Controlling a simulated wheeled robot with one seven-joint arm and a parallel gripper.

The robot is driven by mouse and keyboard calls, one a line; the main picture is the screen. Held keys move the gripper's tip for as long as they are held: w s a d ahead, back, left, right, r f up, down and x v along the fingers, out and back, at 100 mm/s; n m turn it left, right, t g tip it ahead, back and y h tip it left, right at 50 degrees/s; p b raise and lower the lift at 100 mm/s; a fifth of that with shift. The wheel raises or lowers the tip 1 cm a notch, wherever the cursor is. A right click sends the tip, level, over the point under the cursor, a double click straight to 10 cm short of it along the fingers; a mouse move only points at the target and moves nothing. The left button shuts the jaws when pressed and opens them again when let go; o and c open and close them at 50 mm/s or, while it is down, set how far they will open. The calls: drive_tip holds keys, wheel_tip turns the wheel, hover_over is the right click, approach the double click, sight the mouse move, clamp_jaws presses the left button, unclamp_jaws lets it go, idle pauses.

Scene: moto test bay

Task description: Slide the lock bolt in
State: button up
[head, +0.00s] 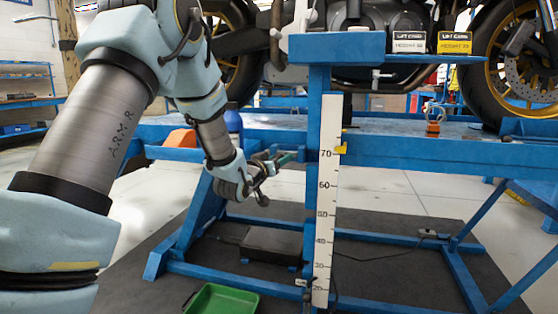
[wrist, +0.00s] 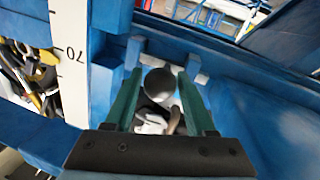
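The lock bolt (wrist: 159,84) shows in the wrist view as a round grey end facing the camera. A pale grey crosspiece (wrist: 200,77) lies just beyond it against the blue frame. My gripper (wrist: 159,74) has two green fingers standing apart, one on each side of the round end. Narrow gaps seem to show beside it; I see no clear contact. In the head view my gripper (head: 287,158) is beside the blue post of the lift, pointing right. The bolt is not clearly visible there, and how deep it sits cannot be told.
The blue lift post (head: 318,100) carries a white height scale (head: 327,190) close to my gripper. A motorcycle (head: 380,35) stands on the lift above. An orange shackle-like item (head: 433,128) is on the deck. A green tray (head: 222,300) lies on the floor.

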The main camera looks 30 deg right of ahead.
clamp_jaws()
idle(1.0)
